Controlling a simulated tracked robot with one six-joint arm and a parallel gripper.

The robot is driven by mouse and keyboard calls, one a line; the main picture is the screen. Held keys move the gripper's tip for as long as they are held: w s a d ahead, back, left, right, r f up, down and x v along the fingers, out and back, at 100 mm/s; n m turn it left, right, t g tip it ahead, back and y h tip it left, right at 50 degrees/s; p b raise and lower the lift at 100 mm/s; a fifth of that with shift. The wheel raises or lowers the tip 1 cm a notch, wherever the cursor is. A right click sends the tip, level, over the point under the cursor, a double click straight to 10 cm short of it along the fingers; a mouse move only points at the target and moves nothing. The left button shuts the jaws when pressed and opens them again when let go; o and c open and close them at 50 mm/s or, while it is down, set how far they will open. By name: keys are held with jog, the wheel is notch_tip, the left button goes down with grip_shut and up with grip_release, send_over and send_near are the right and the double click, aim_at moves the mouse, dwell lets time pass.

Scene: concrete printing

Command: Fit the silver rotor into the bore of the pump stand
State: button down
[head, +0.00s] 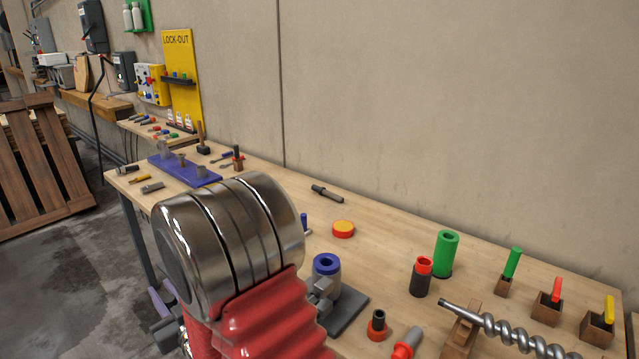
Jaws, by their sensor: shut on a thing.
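The silver rotor (510,331) is a shiny helical screw with a plain shaft end pointing left. It lies at the lower right, that end over a wooden cradle (459,335), and its other end reaches the bottom edge of the picture. The pump stand (346,312) is a grey fixture on a dark base plate, with a blue ring (326,263) around an upward-facing bore. My arm's silver joint and red sleeve cover the centre left and hide part of the bench beside the stand. I cannot make out my gripper.
A green cylinder (446,254), a red-topped black cylinder (421,277) and a red-orange disc (343,229) stand around the stand. Several handled wooden blocks (548,308) line the right. A blue rack (184,170) stands far left. The bench meets a concrete wall (420,110).

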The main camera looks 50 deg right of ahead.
jog(key=d+r+h, duration=0.1)
jog(key=d+r, duration=0.6)
jog(key=d, duration=0.3)
jog(key=s+d+r+m+h, duration=0.1)
jog(key=s+d+r, duration=0.4)
jog(key=d, duration=0.3)
jog(key=s+d+r+m+h, duration=0.1)
jog(key=s+d+r+h, duration=0.1)
jog(key=s+d+r, duration=0.3)
jog(key=s+d+r+m+g+h, duration=0.1)
jog(key=s+d+r, duration=0.4)
jog(key=d, duration=0.7)
jog(key=shift+s+m+h, duration=0.4)
jog(key=shift+s, duration=0.25)
jog(key=shift+f, duration=1.8)
notch_tip(320, 180, down, 8)
jog(key=shift+f, duration=0.15)
dwell(1.5)
